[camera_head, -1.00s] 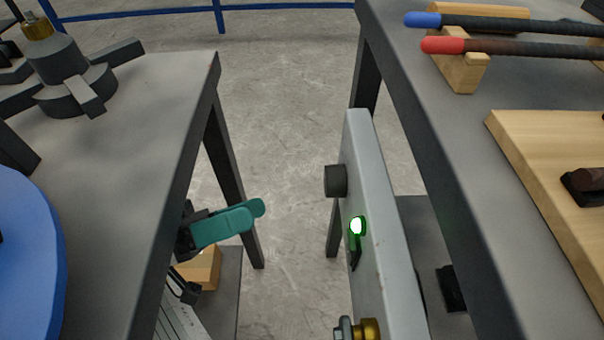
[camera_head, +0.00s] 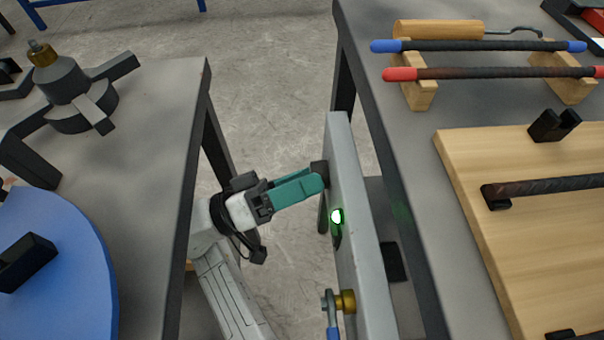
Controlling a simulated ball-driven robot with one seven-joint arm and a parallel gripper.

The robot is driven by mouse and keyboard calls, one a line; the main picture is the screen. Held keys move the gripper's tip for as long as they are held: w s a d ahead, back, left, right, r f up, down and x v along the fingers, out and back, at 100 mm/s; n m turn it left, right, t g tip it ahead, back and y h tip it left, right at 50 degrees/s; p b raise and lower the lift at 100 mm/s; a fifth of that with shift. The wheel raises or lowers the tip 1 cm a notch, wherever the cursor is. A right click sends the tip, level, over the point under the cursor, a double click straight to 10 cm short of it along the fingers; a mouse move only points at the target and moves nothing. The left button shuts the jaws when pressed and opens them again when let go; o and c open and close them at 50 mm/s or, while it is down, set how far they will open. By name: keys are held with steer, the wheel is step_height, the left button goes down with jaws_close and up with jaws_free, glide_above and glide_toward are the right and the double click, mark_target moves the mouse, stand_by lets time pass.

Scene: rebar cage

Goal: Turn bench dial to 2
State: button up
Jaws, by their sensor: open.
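The bench dial (camera_head: 319,168) is a small dark knob on the grey upright panel (camera_head: 354,215) fixed at the left side of the right-hand bench. My gripper (camera_head: 318,183), with teal fingers, is open and its tips are at the dial, partly covering it. Whether the fingers touch or straddle the knob cannot be told from this view. The dial's marks and setting cannot be read. A green lit lamp (camera_head: 336,217) with a dark switch below it sits on the panel under the dial.
A brass fitting with a blue-handled lever (camera_head: 344,301) projects from the panel lower down. The right bench (camera_head: 400,150) carries rods on wooden blocks and a wooden board (camera_head: 470,190). The left bench (camera_head: 160,150) holds a dark clamp-like fixture (camera_head: 70,95) and a blue disc (camera_head: 70,250). Floor shows between the benches.

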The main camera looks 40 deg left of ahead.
steer(key=c, duration=1.1)
steer(key=shift+o, duration=0.2)
